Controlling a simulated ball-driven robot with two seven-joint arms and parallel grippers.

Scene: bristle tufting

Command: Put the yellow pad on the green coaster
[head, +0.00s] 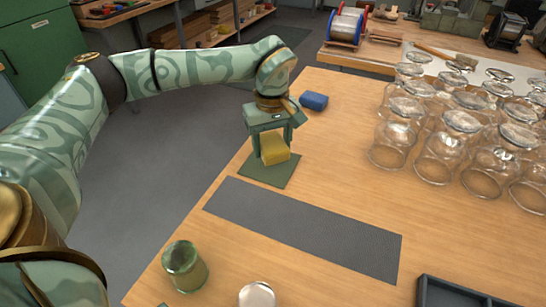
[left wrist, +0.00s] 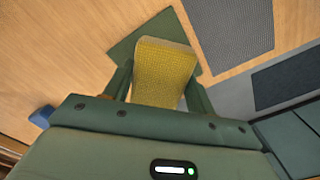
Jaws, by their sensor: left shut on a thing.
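The yellow pad (head: 274,150) is between the fingers of my left gripper (head: 274,146), which is shut on it. In the left wrist view the yellow pad (left wrist: 163,72) fills the space between the two dark green fingers. The flat green coaster (head: 268,174) lies on the table near its left edge, directly below the pad. In the left wrist view the coaster (left wrist: 122,52) shows behind and around the pad. I cannot tell whether the pad touches the coaster. My right gripper is not in view.
A blue pad (head: 314,101) lies behind the gripper. A dark grey mat (head: 305,228) lies in front of the coaster. Several glass jars (head: 440,155) crowd the right side.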

